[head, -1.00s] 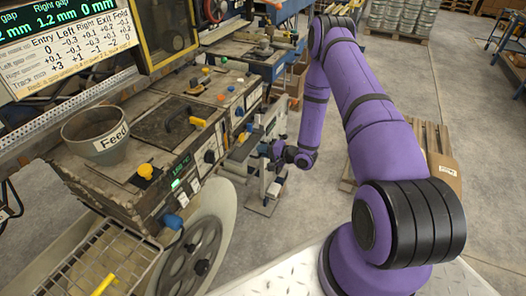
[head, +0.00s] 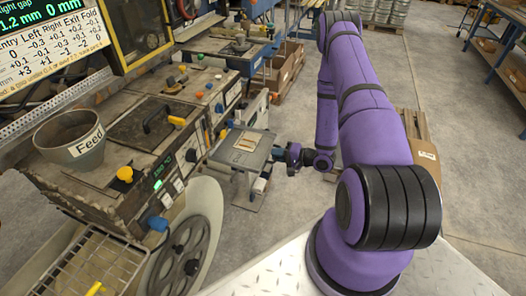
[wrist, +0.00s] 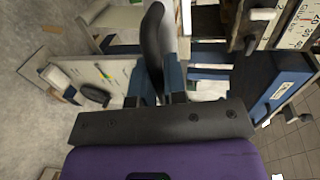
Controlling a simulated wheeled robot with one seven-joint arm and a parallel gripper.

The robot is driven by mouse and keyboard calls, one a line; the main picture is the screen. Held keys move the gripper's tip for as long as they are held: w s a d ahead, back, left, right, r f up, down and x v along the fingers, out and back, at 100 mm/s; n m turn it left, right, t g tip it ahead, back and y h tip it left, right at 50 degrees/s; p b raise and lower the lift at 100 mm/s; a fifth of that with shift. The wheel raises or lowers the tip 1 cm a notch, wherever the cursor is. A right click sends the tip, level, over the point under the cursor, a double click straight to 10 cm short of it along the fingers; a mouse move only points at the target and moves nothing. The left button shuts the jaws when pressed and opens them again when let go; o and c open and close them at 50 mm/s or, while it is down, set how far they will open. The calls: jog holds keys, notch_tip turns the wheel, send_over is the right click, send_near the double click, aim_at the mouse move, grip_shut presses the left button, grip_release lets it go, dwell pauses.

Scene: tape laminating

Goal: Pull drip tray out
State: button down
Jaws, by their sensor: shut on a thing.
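The drip tray (head: 232,157) is a flat grey tray in the head view. It sticks out from the side of the machine, with pale flat pieces lying on it. My gripper (head: 279,154) is at the tray's outer right end, shut on it. In the wrist view my gripper (wrist: 157,80) has its two blue-grey fingers close on either side of a dark, rounded part (wrist: 153,38), seen nearly edge-on. The exact contact is partly hidden. The tray's inner end meets the machine, and I cannot tell how much is still inside.
The machine (head: 110,180) fills the left, with knobs, a yellow-handled lever and a feed cup (head: 70,140). A large wheel (head: 183,255) is below it. A small stand (head: 250,190) is beneath the tray. Open floor (head: 455,170) lies to the right, with a wooden pallet (head: 415,125).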

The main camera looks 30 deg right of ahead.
jog(key=shift+f+v, duration=0.2)
jog(key=shift+v, duration=0.75)
jog(key=shift+f+v, duration=0.2)
jog(key=shift+v, duration=0.75)
jog(key=c, duration=1.2)
grip_release()
jog(key=shift+d, duration=0.1)
jog(key=v, duration=1)
jog(key=shift+s+d, duration=0.15)
jog(key=shift+s, duration=0.2)
